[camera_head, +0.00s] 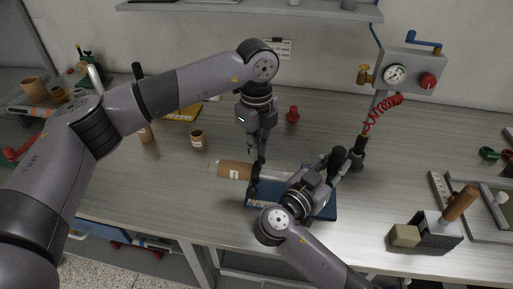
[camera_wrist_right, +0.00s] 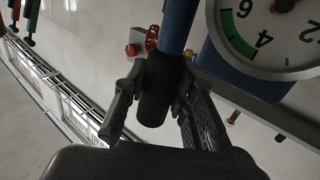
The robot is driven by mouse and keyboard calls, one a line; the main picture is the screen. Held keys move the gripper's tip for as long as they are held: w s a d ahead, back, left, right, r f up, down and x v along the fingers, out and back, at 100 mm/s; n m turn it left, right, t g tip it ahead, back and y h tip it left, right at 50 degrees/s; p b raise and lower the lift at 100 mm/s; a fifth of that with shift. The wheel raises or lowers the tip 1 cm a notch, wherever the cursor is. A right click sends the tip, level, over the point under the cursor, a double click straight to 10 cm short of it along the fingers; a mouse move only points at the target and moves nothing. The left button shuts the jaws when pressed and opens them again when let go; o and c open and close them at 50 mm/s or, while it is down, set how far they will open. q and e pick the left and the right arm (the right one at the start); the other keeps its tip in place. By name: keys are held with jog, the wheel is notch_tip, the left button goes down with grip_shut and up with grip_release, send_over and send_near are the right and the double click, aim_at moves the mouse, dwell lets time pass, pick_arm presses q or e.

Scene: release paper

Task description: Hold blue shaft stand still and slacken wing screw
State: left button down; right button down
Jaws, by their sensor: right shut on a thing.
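The blue shaft stand (camera_head: 325,213) lies on the bench in the head view, partly covered by my right arm. A brown roll (camera_head: 234,170) with a white label sticks out at its left end. My left gripper (camera_head: 256,160) points down at the stand's left end, beside the roll; whether its fingers touch or are closed is unclear. My right gripper (camera_head: 347,165) is beyond the stand's right end. In the right wrist view, its fingers (camera_wrist_right: 158,110) are shut on a dark cylinder (camera_wrist_right: 155,95) at the end of a blue rod (camera_wrist_right: 178,25). I cannot make out the wing screw.
A gauge box (camera_head: 418,68) with a red coiled hose (camera_head: 378,112) stands behind my right gripper. A small red object (camera_head: 292,115) and a brown cup (camera_head: 197,138) stand behind the stand. A wood-handled block tool (camera_head: 437,232) is at right. Bench between is clear.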

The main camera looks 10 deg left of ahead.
pick_arm(q)
jog(key=shift+r+n, duration=0.1)
jog(key=shift+n, duration=0.3)
jog(key=c, duration=1.8)
grip_release()
notch_tip(320, 180, up, 12)
